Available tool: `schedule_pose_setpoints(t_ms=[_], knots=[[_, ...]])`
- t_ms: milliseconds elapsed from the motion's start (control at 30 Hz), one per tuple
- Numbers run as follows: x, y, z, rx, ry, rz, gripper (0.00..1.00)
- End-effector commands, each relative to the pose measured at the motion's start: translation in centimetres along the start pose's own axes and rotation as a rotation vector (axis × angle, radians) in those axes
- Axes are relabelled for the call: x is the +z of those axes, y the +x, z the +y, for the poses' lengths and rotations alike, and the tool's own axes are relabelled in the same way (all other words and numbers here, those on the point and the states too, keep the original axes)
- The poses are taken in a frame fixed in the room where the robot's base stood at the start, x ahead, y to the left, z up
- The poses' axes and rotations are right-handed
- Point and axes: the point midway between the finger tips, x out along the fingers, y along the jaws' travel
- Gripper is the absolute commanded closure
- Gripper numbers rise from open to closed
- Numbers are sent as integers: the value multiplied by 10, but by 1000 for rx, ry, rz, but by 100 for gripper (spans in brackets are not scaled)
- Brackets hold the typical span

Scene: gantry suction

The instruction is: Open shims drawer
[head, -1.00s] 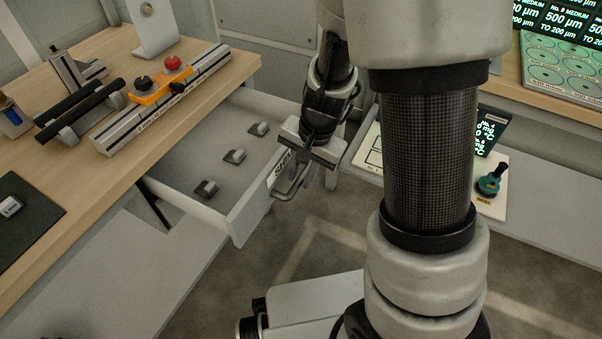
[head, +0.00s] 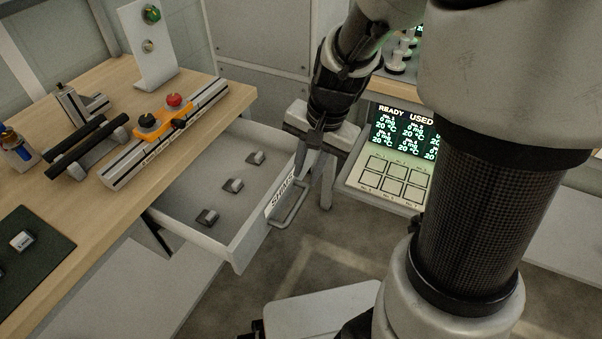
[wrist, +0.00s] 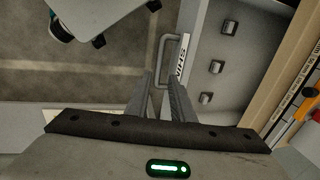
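The shims drawer (head: 240,225) stands pulled out from under the wooden bench, with several small grey blocks inside. Its front carries a "SHIMS" label (head: 281,195) and a grey bar handle (head: 290,208). In the wrist view the handle (wrist: 163,50) shows beyond and partly between my fingertips. My gripper (head: 315,175) is just above and behind the handle in the head view. Its fingers (wrist: 161,76) are apart, with no grip on the handle visible. The exact gap between fingers and handle is hard to tell.
The bench (head: 215,93) holds a metal rail with an orange clamp (head: 160,122), black bars and a dark green mat (head: 30,250). A lit "READY USED" panel (head: 405,133) and a tray with square outlines (head: 392,182) are to the right. Floor is open before the drawer.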

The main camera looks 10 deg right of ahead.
Motion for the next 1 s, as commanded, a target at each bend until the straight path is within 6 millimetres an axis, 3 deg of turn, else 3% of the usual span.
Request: schedule_pose_setpoints(t_ms=[33,200,767,867,1000], knots=[[0,-12,-1,-2,1,2,78],[0,-28,0,0,0,0,78],[1,-33,0,-2,-4,1,78],[5,-46,0,-21,-42,15,78],[23,-88,5,-68,-190,76,78]])
